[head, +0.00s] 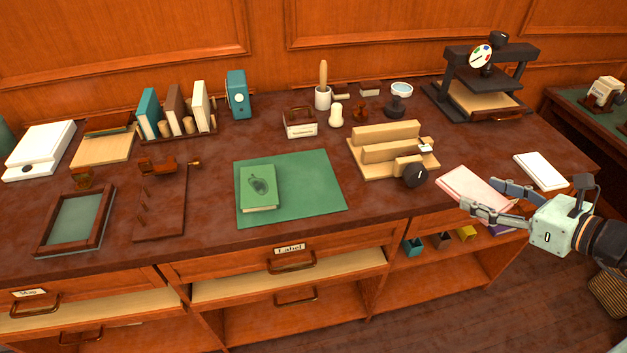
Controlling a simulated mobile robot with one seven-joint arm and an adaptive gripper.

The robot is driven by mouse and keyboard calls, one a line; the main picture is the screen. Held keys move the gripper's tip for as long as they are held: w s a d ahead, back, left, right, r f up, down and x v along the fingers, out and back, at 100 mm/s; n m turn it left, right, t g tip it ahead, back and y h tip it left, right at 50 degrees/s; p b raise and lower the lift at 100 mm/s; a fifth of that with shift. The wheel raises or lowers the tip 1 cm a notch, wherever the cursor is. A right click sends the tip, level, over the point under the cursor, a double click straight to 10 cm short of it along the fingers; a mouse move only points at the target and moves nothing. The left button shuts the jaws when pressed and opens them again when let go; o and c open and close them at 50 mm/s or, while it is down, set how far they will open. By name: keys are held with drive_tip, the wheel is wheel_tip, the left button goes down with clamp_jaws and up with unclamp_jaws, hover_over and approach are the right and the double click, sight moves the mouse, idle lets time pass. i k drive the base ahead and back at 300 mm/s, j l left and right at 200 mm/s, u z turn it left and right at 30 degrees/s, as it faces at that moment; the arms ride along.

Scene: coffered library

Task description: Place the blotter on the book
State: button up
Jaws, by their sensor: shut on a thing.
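The green book (258,188) with a dark emblem lies closed and flat on a green mat (310,190) in the middle of the counter. A flat pale pink pad, which looks like the blotter (472,183), is at the counter's right front edge. My gripper (479,196) reaches in from the right, its two fingers on either side of the pad's near right end, and is shut on it. The fingers hide part of the pad. I cannot tell whether the pad touches the counter. The book is well to the left of my gripper.
A stepped wooden stand (390,150) with a dark round knob (415,175) stands between book and pad. A white block (540,171) lies behind my gripper. A black press (485,75) stands at the back right. A framed tray (75,220) lies left. The book's top is clear.

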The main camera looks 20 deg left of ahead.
sight(259, 184)
drive_tip(key=u, duration=1)
drive_tip(key=j+u, duration=0.15)
drive_tip(key=u, duration=0.2)
drive_tip(key=i+j+u, duration=0.15)
drive_tip(key=u, duration=0.25)
drive_tip(key=i+j, duration=0.25)
drive_tip(key=j, duration=0.1)
